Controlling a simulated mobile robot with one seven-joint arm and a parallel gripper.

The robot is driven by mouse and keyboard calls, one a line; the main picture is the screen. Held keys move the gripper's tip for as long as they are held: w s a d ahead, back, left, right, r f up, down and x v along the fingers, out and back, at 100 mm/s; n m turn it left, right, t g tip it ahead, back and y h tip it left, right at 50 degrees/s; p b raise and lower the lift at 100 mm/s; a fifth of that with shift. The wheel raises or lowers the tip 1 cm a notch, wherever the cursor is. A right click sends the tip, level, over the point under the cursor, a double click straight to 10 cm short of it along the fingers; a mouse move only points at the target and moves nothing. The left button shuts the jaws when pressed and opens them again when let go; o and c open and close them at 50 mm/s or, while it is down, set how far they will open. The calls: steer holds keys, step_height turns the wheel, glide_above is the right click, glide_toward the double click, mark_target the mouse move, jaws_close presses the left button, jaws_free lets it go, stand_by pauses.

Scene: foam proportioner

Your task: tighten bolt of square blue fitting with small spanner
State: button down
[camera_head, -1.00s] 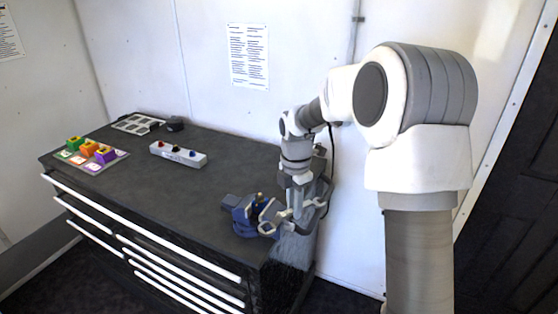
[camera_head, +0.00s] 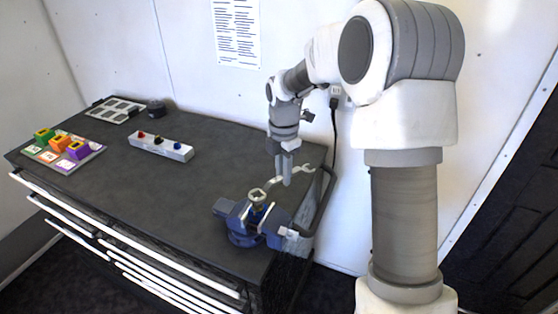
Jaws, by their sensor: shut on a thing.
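My gripper (camera_head: 287,180) is shut on a grey spanner (camera_head: 274,182) above the right end of the workbench. The spanner's ring end reaches left over the blue vise (camera_head: 236,225), and its open end points right. A small blue fitting (camera_head: 258,213) is in the vise, below the ring end. The fitting's bolt is hidden by the ring, and I cannot tell whether the ring is around the bolt or just above it.
The dark workbench (camera_head: 190,190) has a grey block with coloured knobs (camera_head: 161,147), a mat with coloured blocks (camera_head: 62,150) and a grey tray (camera_head: 115,110). A dark curved rail (camera_head: 322,205) stands at the right end. The bench middle is clear.

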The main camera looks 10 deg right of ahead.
steer(key=shift+w, duration=0.5)
steer(key=s+f+m+b, duration=0.1)
steer(key=m+b, duration=0.1)
steer(key=s+f+m+b, duration=0.2)
steer(key=m, duration=0.1)
steer(key=s+f+m+b, duration=0.1)
steer(key=s+m+b, duration=0.1)
steer(key=b, duration=0.1)
steer(key=shift+s+d+f, duration=0.1)
steer(key=shift+d+f, duration=0.05)
steer(key=shift+d, duration=0.2)
steer(key=s+m, duration=0.1)
steer(key=m, duration=0.1)
steer(key=s+a+m, duration=0.1)
steer(key=m, duration=0.1)
steer(key=shift+s, duration=0.2)
steer(key=s+m, duration=0.1)
steer(key=m, duration=0.1)
steer(key=s+a+m, duration=0.1)
steer(key=shift+a+m, duration=0.2)
steer(key=shift+m, duration=0.2)
steer(key=shift+w+d+n, duration=0.5)
steer(key=shift+n, duration=0.5)
step_height(320, 180, up, 6)
steer(key=p, duration=0.4)
steer(key=shift+p, duration=0.35)
